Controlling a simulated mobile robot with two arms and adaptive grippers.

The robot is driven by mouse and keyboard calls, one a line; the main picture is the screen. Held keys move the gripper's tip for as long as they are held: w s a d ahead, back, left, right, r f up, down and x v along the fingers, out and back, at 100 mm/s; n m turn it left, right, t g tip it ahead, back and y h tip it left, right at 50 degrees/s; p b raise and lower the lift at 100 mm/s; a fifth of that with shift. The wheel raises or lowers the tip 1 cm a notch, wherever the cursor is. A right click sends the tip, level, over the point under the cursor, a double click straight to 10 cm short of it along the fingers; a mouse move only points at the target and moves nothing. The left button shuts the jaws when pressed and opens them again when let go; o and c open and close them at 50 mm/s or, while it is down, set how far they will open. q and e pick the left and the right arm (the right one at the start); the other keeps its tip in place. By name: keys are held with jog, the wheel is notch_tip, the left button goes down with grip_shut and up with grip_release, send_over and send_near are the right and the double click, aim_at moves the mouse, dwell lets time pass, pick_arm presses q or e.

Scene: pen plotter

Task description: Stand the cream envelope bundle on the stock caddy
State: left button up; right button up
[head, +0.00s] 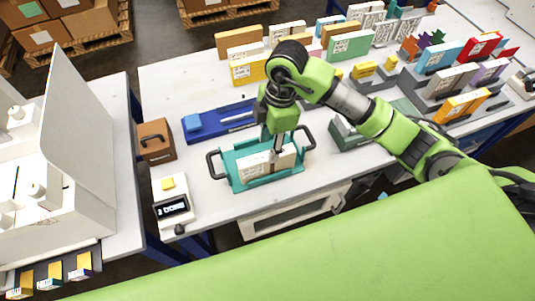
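A teal tray with two dark handles, which looks like the stock caddy (237,186), sits near the front edge of the white table. A cream and white bundle with printed marks (256,164) stands on edge on it, apparently the cream envelope bundle. My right gripper (278,148) points down at the middle of this bundle and covers part of it. The fingertips overlap the bundle, and I cannot tell whether they are closed on it. My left gripper is not in view.
A blue tray (213,127) lies behind the teal one. A brown box (156,140) and a small device with a display (172,207) stand to the left. Several coloured bundles, including a green one (349,46), fill the back. A dark green holder (350,137) stands at right.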

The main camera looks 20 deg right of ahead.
notch_tip(320, 180, up, 6)
jog(key=b, duration=0.1)
jog(key=shift+d+r, duration=0.25)
jog(key=shift+d, duration=0.15)
jog(key=shift+f, duration=0.1)
